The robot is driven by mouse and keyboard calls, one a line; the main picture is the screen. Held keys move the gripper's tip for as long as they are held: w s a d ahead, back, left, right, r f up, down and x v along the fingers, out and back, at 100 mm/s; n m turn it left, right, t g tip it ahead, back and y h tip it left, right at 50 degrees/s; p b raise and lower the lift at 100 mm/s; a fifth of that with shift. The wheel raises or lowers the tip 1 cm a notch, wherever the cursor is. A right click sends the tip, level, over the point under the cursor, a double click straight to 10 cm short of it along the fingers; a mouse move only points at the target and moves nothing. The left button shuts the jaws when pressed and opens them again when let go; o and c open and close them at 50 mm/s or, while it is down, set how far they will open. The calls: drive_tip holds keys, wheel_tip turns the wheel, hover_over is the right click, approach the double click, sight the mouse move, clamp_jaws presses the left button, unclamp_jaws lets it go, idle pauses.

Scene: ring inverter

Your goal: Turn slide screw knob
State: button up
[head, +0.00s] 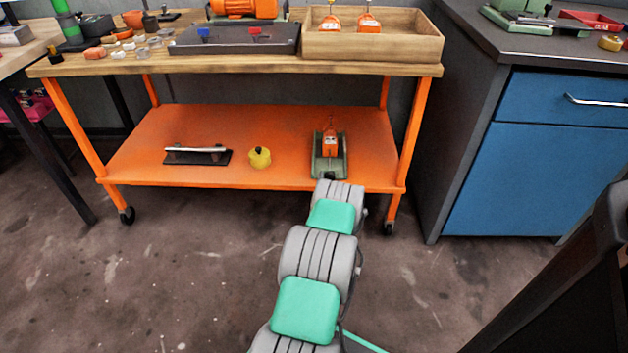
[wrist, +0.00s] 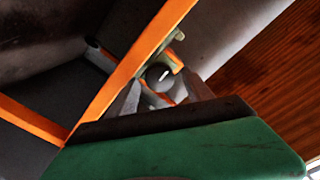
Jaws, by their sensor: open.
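A green slide base with an orange block on it (head: 329,155) stands at the right of the cart's lower shelf. In the wrist view, a dark round knob with a white mark (wrist: 160,75) faces me beside a green metal part (wrist: 174,50). I take it to be the slide screw knob. My gripper (wrist: 160,95) is open, with a grey finger to either side of the knob. I cannot tell whether the fingers touch it. In the head view my own arm reaches up to the slide's front end, and my gripper cannot be made out there.
The orange lower shelf (head: 245,120) also holds a yellow knob-like object (head: 259,158) and a black plate with a silver bar (head: 196,155). A wooden tray (head: 425,45) stands on the worktop above. A blue cabinet (head: 545,165) stands right.

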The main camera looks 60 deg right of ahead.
drive_tip(key=n+p, duration=0.3)
drive_tip(key=n, duration=0.1)
drive_tip(key=shift+r, duration=0.2)
drive_tip(key=n+p, duration=0.2)
drive_tip(key=n, duration=0.2)
drive_tip(key=shift+n+p, duration=0.3)
drive_tip(key=shift+p, duration=0.1)
drive_tip(key=p+v, duration=0.3)
drive_tip(key=v, duration=0.5)
drive_tip(key=w+a+r+n+t+y+b, duration=0.1)
drive_tip(key=w+a+r+n+t+y, duration=0.15)
drive_tip(key=w, duration=0.55)
drive_tip(key=w+a+r+n+t+y+b, duration=0.1)
drive_tip(key=w+r+n+t+y, duration=0.15)
drive_tip(key=w, duration=0.55)
drive_tip(key=w+a+r+n+y, duration=0.2)
drive_tip(key=w+a+r+y, duration=0.1)
drive_tip(key=w+a, duration=0.3)
drive_tip(key=w+a+r+n+y+b, duration=0.1)
drive_tip(key=w+a+r+n+y, duration=0.1)
drive_tip(key=w+a+r+y, duration=0.2)
drive_tip(key=w+a, duration=0.3)
drive_tip(key=shift+w+a+n+y, duration=0.25)
drive_tip(key=shift+w+n+y, duration=0.05)
drive_tip(key=shift+n, duration=0.1)
